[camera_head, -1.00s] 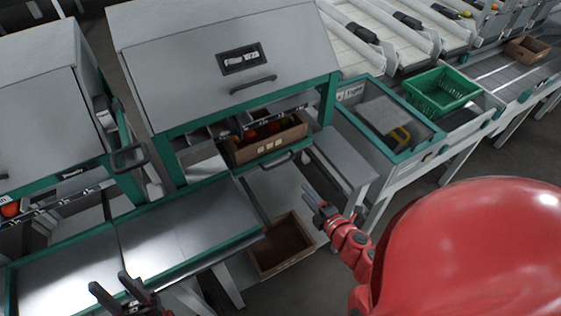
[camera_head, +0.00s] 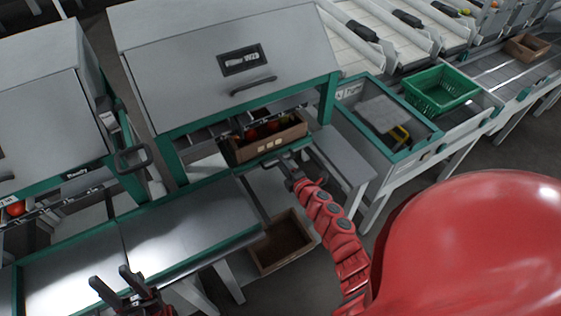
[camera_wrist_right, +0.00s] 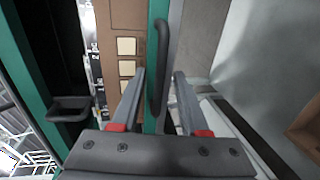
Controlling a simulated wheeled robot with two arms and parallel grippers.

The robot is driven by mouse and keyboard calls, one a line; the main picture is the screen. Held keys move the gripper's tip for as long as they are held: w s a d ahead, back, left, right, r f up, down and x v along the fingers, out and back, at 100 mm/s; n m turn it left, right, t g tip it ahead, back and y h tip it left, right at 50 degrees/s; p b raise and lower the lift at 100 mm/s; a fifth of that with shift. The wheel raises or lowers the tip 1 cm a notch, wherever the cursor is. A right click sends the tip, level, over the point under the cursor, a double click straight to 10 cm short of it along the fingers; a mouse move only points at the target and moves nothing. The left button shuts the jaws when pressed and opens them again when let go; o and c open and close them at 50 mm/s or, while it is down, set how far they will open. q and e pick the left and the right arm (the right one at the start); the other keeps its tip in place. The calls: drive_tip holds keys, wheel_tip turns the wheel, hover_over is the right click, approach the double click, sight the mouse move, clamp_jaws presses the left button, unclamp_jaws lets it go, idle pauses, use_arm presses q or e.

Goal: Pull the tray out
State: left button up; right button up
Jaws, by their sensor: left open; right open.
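The tray's green front edge (camera_wrist_right: 152,12) and dark bar handle (camera_wrist_right: 162,42) show in the right wrist view. A brown box (camera_head: 267,148) with red tomatoes stands behind that edge, under the grey filler machine. My right gripper (camera_head: 288,176) is at the tray front in the head view and partly covers the handle. In the wrist view its open fingers (camera_wrist_right: 160,74) lie on either side of the handle, with gaps showing. My left gripper (camera_head: 111,278) is open and empty over the bench at lower left.
An empty brown box (camera_head: 281,246) sits low, below the tray front. A grey side shelf (camera_head: 340,158) stands just right of my right gripper. The filler machine (camera_head: 225,70) overhangs the tray. A green crate (camera_head: 440,92) stands on the bench to the right.

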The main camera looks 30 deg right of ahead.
drive_tip(key=shift+w+a+f, duration=0.1)
drive_tip(key=shift+w+f, duration=0.05)
drive_tip(key=shift+w, duration=0.5)
drive_tip(key=shift+c, duration=0.2)
clamp_jaws()
idle(0.9)
